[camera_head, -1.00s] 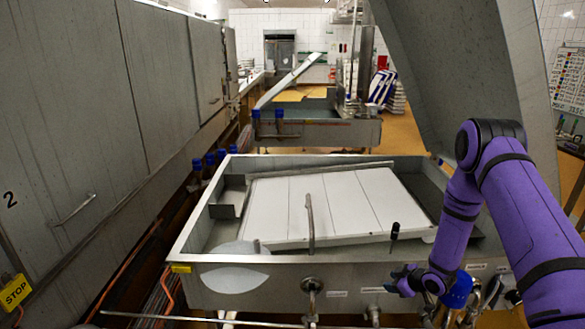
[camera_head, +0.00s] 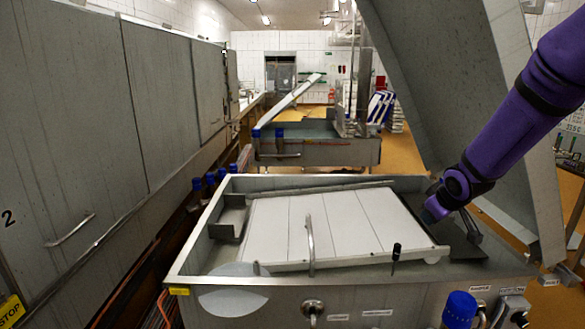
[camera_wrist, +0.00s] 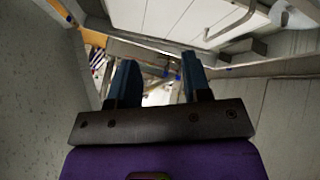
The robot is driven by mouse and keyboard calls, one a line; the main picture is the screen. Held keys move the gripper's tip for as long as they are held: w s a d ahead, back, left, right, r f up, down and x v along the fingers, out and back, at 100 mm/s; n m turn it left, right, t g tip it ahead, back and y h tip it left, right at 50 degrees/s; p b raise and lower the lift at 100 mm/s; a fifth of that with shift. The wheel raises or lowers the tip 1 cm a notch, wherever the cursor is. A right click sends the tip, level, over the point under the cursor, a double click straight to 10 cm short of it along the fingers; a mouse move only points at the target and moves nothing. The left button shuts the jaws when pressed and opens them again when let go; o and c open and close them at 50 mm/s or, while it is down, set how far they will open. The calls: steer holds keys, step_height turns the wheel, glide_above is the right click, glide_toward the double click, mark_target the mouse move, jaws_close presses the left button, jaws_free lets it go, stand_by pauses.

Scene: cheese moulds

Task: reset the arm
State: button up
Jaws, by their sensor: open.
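My gripper (camera_head: 434,208) is at the end of my purple arm, at the right side of the steel vat in the head view. It appears to be over the vat's right rim area; its exact height cannot be told. In the wrist view my gripper (camera_wrist: 154,85) shows two dark blue fingers spread apart with nothing between them. No object is held.
The steel vat (camera_head: 400,300) holds white boards (camera_head: 320,225) and has a black-handled lever (camera_head: 396,253) at its front. A slanted steel panel (camera_head: 450,90) rises close behind my arm. Steel cabinets (camera_head: 70,120) line the left. A blue-capped post (camera_head: 459,308) stands in front.

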steer(key=s+a+r+m+g, duration=0.1)
steer(key=s+a+r+m, duration=0.15)
steer(key=s+r, duration=1.25)
steer(key=s+a+r+m, duration=0.1)
steer(key=s+a, duration=0.1)
steer(key=s, duration=0.8)
steer(key=s+a+m+g, duration=0.1)
steer(key=s+a+m, duration=0.1)
steer(key=s, duration=0.7)
steer(key=shift+s+r+y, duration=0.35)
steer(key=shift+s+y, duration=0.05)
